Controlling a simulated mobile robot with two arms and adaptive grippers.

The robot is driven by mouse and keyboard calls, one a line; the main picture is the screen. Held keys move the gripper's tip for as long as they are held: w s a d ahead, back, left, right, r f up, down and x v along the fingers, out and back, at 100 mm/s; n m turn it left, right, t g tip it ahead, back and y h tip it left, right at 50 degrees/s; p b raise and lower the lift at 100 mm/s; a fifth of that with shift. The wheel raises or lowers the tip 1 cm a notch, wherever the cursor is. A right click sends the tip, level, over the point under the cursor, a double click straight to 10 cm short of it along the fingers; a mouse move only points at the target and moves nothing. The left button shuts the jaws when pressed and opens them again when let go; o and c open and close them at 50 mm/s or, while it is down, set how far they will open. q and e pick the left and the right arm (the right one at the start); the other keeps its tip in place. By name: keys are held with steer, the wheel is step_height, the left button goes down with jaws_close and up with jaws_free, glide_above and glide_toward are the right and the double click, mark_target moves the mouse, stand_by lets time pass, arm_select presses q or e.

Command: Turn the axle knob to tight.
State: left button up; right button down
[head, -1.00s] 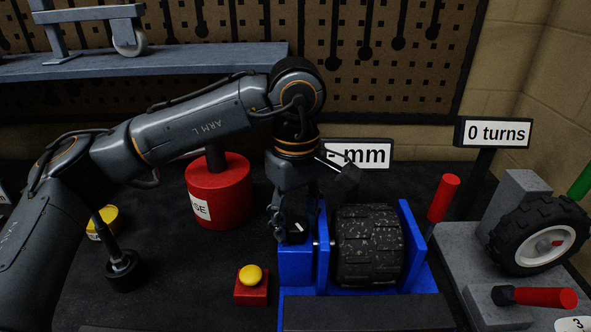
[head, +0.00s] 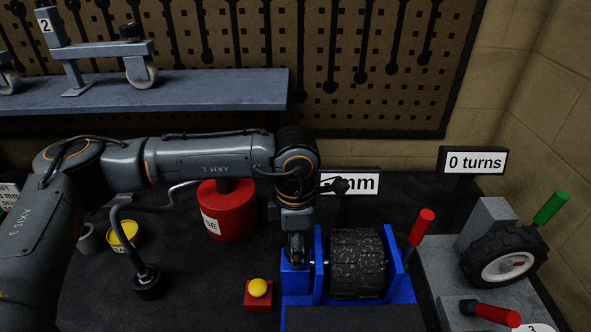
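The blue axle stand (head: 399,281) holds a black treaded tyre (head: 357,263) between its uprights. A thin light axle end shows between the tyre and the left upright. My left gripper (head: 295,252) points down at the stand's left end, over the blue block left of that upright. The axle knob is hidden behind or inside the gripper, and I cannot tell whether the fingers touch it. The finger gap is too dark and small to read. A sign (head: 475,161) behind reads "0 turns". My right gripper is not in view.
A red cylinder (head: 230,222) stands behind left. A red box with a yellow button (head: 258,288) sits left of the stand. A red handle (head: 421,227) rises at its right. A grey stand with another wheel (head: 503,257) is further right. A partly covered "mm" sign (head: 363,184) stands behind.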

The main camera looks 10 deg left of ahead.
arm_select(q)
steer(key=n+p, duration=0.2)
steer(key=p, duration=0.1)
steer(key=n+p, duration=0.2)
steer(key=p, duration=0.1)
steer(key=n+p, duration=0.2)
steer(key=p, duration=0.1)
steer(key=shift+r, duration=0.3)
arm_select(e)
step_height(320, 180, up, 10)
arm_select(q)
steer(key=shift+r+b, duration=0.35)
steer(key=shift+b, duration=0.5)
step_height(320, 180, up, 12)
steer(key=b, duration=0.4)
steer(key=shift+r, duration=0.25)
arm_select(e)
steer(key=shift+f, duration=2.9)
